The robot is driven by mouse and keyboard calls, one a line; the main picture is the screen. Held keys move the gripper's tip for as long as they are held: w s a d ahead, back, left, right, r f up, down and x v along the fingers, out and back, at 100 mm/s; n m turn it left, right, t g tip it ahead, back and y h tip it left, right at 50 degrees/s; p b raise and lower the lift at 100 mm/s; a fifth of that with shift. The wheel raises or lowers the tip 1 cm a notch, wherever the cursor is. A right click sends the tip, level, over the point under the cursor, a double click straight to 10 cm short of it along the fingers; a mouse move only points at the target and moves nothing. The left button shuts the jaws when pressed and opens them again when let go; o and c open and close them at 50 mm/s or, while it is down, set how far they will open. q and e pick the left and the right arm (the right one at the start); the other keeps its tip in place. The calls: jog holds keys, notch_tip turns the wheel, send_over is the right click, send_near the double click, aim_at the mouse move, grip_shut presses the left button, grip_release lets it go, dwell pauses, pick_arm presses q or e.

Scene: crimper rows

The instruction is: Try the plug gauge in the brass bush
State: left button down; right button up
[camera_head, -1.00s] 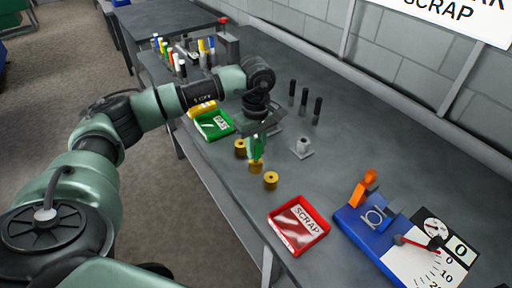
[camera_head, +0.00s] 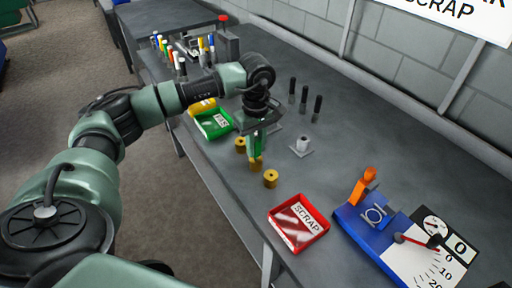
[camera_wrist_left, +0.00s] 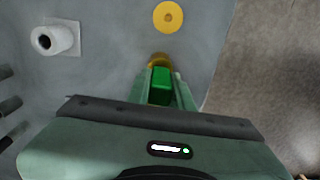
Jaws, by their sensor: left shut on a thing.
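My left gripper (camera_head: 257,148) is shut on the green plug gauge (camera_head: 259,140), pointing down over the middle brass bush (camera_head: 256,165). In the left wrist view the green handle (camera_wrist_left: 161,84) sits between the fingers, with the rim of a brass bush (camera_wrist_left: 158,58) just beyond it. The gauge's lower end is hidden, so I cannot tell whether it is inside the bush. A second brass bush (camera_head: 271,180) stands nearer the red tray, and also shows in the wrist view (camera_wrist_left: 168,17). A third brass bush (camera_head: 240,146) stands on the other side. My right gripper is not in view.
A red SCRAP tray (camera_head: 299,224), a green tray (camera_head: 213,124) and a yellow one (camera_head: 202,105) lie along the front edge. A white cylinder on a plate (camera_head: 302,146), three black upright pieces (camera_head: 304,99) and a blue fixture (camera_head: 366,226) stand behind or right.

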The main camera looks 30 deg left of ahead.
pick_arm(q)
jog(key=shift+r+p, duration=1.9)
jog(key=shift+r, duration=1.6)
